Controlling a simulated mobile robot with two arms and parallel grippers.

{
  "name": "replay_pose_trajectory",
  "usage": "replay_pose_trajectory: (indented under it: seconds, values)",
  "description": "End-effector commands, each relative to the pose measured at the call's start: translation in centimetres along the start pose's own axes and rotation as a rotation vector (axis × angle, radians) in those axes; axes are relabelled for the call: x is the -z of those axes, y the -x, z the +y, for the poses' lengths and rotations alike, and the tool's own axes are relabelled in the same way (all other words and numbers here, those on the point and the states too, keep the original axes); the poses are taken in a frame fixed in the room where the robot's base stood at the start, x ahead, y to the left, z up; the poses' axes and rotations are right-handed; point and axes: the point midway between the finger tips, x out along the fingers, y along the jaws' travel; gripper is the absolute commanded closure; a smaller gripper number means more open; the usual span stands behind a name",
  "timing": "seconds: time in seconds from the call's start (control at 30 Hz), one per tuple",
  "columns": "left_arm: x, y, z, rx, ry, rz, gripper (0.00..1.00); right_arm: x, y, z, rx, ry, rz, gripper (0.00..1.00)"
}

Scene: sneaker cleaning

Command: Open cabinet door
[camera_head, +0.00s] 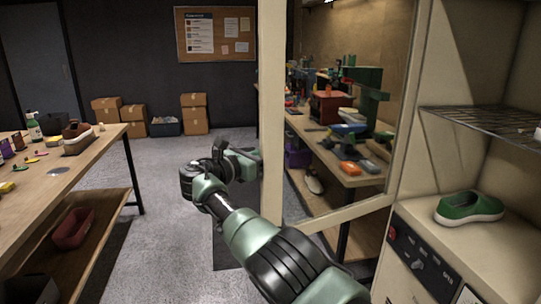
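The cabinet door (271,110) is a cream frame with a clear pane. It stands open, swung out to the left of the cabinet (402,225). The cabinet interior shows on the right, with a green shoe (468,208) on its floor. My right arm comes in from the bottom and crosses in front of the door's lower corner. My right gripper (243,156) is at the outer left edge of the door frame. I cannot tell whether it touches the frame, and its fingers are too unclear to tell open from shut. My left gripper is out of view.
A wire shelf (490,124) spans the cabinet above the shoe. A control panel (420,254) sits below the opening. A wooden workbench (100,143) stands at left. A cluttered bench (322,148) shows through the pane. Grey floor (165,215) is clear between the left bench and door.

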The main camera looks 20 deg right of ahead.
Motion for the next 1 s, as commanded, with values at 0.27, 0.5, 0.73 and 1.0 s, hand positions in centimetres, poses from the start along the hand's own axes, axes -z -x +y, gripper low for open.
replay_pose_trajectory:
  seconds: [0.27, 0.5, 0.73, 1.0]
  values:
    - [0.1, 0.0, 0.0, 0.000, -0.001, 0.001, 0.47, 0.2, -0.3, -0.2, 0.008, 0.002, 0.003, 1.00]
    - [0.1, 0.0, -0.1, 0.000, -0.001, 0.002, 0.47, 0.1, -0.3, -0.2, 0.006, 0.002, 0.002, 0.66]
    - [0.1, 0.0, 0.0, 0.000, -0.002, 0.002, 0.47, 0.1, -0.2, -0.1, 0.005, 0.001, 0.001, 0.66]
    - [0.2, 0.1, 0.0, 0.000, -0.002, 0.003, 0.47, 0.1, 1.2, 0.0, 0.001, -0.001, -0.001, 0.66]
